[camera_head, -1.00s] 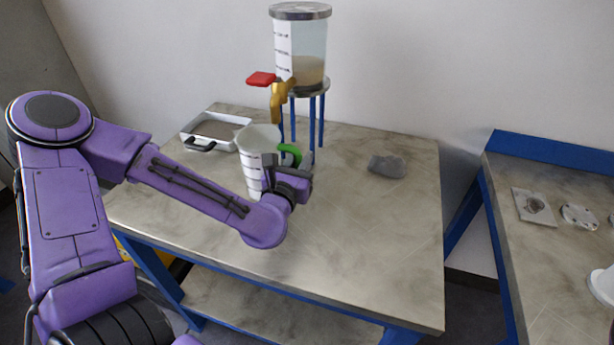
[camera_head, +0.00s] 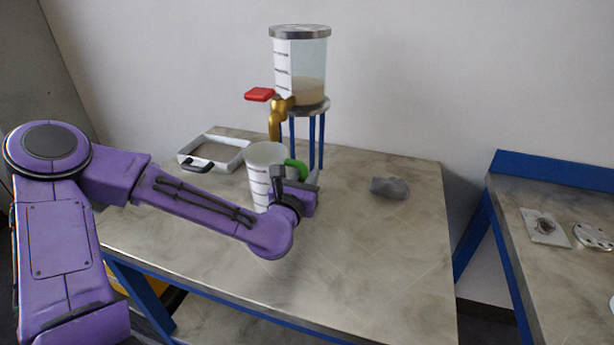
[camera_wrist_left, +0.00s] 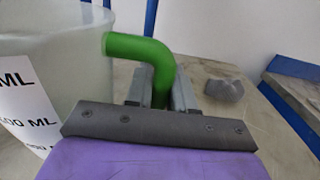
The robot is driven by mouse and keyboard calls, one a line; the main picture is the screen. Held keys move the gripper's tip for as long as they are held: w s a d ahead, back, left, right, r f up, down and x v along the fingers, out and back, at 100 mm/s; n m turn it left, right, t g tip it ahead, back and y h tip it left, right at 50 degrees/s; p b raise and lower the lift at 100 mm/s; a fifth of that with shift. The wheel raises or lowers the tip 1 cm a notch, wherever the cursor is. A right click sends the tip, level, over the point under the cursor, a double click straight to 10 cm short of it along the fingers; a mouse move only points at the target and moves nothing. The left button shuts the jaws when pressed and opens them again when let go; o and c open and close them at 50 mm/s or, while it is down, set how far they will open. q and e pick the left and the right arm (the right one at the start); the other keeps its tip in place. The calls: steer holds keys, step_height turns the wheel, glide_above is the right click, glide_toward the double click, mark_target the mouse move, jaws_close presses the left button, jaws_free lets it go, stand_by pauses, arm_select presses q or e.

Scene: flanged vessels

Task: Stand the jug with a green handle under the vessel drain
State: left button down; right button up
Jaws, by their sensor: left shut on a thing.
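The jug (camera_head: 262,178) is a clear, marked measuring jug with a green handle (camera_head: 297,169). It is upright, in front of the vessel and just below the drain tap in the head view; I cannot tell whether its base touches the table. My left gripper (camera_head: 299,183) is shut on the handle. In the left wrist view the green handle (camera_wrist_left: 139,48) stands between the fingers, with the jug wall (camera_wrist_left: 50,60) to the left. The vessel (camera_head: 301,70) stands on a blue-legged stand, with a brass drain (camera_head: 276,120) and a red lever (camera_head: 260,94). The right gripper is out of view.
A white tray (camera_head: 236,165) with a black handle lies left of the jug. A grey cloth-like lump (camera_head: 389,187) lies to the right. The table's front (camera_head: 360,265) is clear. A second blue-framed bench (camera_head: 520,255) holds small flat parts.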

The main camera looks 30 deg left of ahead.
arm_select(q)
steer(key=c, duration=1)
jaws_free()
steer(key=shift+f, duration=0.15)
steer(key=shift+r+p, duration=0.35)
steer(key=p+v, duration=0.2)
steer(key=p, duration=0.1)
steer(key=p+v, duration=0.2)
steer(key=p, duration=0.1)
steer(key=p+v, duration=0.2)
steer(key=p, duration=0.1)
steer(key=shift+s+r, duration=0.3)
steer(key=shift+r, duration=0.05)
steer(key=p+v, duration=0.2)
steer(key=f+p+v, duration=0.1)
steer(key=p+v, duration=0.1)
steer(key=v, duration=0.1)
steer(key=shift+s+d, duration=0.1)
steer(key=shift+s, duration=0.1)
